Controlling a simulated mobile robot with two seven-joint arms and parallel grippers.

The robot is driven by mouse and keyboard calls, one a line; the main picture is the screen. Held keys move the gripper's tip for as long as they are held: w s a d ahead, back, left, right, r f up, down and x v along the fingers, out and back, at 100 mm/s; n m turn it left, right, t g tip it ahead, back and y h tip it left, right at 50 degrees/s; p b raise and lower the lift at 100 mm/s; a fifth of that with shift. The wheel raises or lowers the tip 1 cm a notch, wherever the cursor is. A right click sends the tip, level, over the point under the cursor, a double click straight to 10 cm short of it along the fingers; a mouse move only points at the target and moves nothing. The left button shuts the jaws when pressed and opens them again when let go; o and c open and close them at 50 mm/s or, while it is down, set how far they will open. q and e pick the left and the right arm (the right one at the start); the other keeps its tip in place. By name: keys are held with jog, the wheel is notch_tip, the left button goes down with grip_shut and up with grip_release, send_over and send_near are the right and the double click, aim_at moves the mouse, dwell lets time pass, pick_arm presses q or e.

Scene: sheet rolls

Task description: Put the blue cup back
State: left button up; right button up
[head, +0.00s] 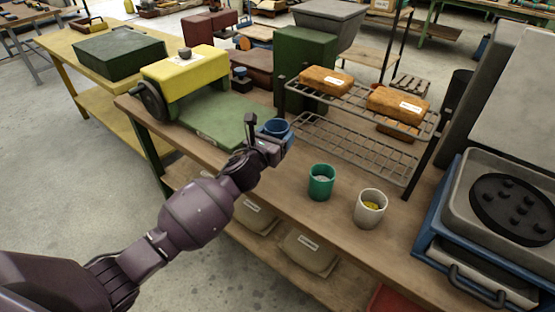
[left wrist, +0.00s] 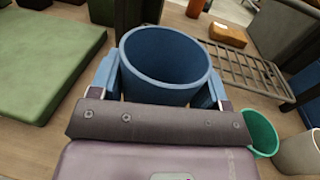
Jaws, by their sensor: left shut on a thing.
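I cannot tell whether the cup's base touches the bench. My right gripper is not in view.
The wooden bench (head: 290,195) carries a yellow sheet roller (head: 186,75) with a green board (head: 215,120) at left. A wire rack (head: 350,145) with brown loaves stands behind the cups. A hot plate unit (head: 505,205) stands at right. Bare bench lies left of the green cup.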

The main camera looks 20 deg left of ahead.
pick_arm(q)
jog(key=shift+f+b, duration=1.15)
jog(key=shift+f, duration=2.9)
jog(key=o, duration=0.9)
jog(key=shift+o, duration=0.2)
